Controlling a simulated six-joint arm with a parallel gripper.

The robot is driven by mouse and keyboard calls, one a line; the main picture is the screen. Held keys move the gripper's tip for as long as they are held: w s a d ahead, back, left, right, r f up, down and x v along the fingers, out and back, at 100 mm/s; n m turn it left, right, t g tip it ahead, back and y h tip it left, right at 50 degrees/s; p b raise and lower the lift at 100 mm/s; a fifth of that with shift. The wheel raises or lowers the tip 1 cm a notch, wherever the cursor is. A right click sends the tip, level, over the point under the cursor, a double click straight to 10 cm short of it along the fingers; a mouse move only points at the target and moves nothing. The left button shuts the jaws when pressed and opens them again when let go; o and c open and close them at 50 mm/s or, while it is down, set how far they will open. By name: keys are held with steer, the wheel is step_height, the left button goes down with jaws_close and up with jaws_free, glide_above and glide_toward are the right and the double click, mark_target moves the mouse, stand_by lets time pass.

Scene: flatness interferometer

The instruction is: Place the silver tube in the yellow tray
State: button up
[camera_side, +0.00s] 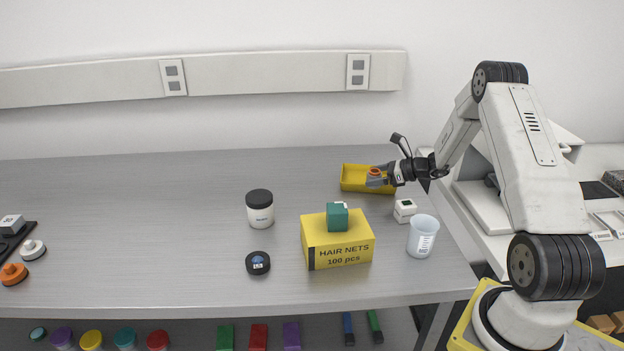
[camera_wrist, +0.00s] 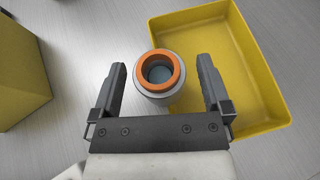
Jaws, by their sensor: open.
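The silver tube (camera_wrist: 154,93) has an orange ring around its open top and shows end-on in the wrist view. It overlaps the left edge of the yellow tray (camera_wrist: 265,85) there; I cannot tell whether it rests on the rim, inside or beside it. My gripper (camera_wrist: 160,66) is open, with its fingers on either side of the tube and gaps showing. In the side view my gripper (camera_side: 376,181) is at the front of the yellow tray (camera_side: 352,187), where the tube's orange top (camera_side: 374,171) shows between the fingers and its lower part is hidden.
A yellow hair nets box (camera_side: 337,240) with a green block (camera_side: 337,216) on top stands in front of the tray. A small white device (camera_side: 404,210) and a beaker (camera_side: 422,237) are to the right. A black-lidded jar (camera_side: 260,209) stands left. The table's back left is clear.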

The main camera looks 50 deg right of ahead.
steer(key=shift+v, duration=3.5)
